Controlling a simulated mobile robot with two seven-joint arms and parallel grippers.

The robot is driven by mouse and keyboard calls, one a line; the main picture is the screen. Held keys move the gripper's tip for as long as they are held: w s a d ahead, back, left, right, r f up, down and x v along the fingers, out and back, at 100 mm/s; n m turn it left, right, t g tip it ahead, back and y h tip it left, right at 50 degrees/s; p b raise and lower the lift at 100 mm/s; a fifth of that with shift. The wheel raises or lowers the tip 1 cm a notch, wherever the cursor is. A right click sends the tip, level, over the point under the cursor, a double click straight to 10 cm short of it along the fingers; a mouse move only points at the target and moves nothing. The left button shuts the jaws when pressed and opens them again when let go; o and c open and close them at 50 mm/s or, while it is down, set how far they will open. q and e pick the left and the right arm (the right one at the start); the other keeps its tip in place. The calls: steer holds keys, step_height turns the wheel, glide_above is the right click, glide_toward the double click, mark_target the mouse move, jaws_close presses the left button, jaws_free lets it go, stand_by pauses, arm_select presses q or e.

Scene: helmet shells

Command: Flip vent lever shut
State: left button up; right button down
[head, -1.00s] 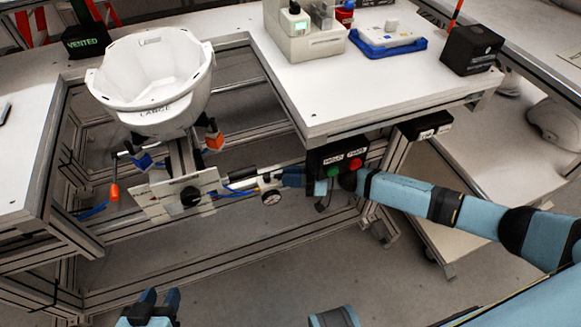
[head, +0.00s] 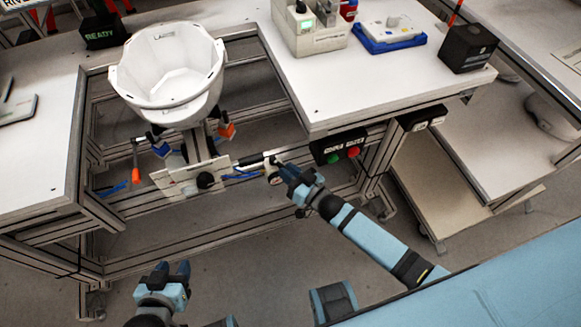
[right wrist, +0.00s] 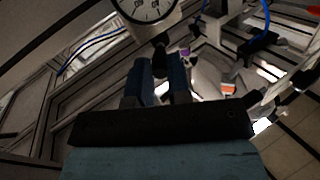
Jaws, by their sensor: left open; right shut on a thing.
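The vent lever (right wrist: 160,58) shows in the right wrist view as a short dark handle below the round pressure gauge (right wrist: 147,8). My right gripper (right wrist: 162,80) is shut on it, one blue finger on each side. In the head view this gripper (head: 287,171) is at the right end of the pipe, next to the gauge (head: 273,179), and hides most of the lever. Whether the lever stands open or shut cannot be told. My left gripper (head: 174,271) is open and empty, low in front of the frame, away from the lever.
A black display (head: 103,31) reads READY. A box with green and red buttons (head: 340,148) hangs under the right table edge, close to my right arm.

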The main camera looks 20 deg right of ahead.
steer(key=shift+a+h, duration=0.1)
steer(key=shift+h, duration=0.2)
steer(key=c, duration=1.1)
jaws_free()
arm_select(q)
steer(key=shift+a+r+p, duration=0.1)
steer(key=shift+r+p, duration=0.05)
steer(key=shift+p, duration=0.35)
arm_select(e)
steer(key=v, duration=1.3)
steer(key=shift+s+f, duration=0.15)
steer(key=shift+s, duration=0.2)
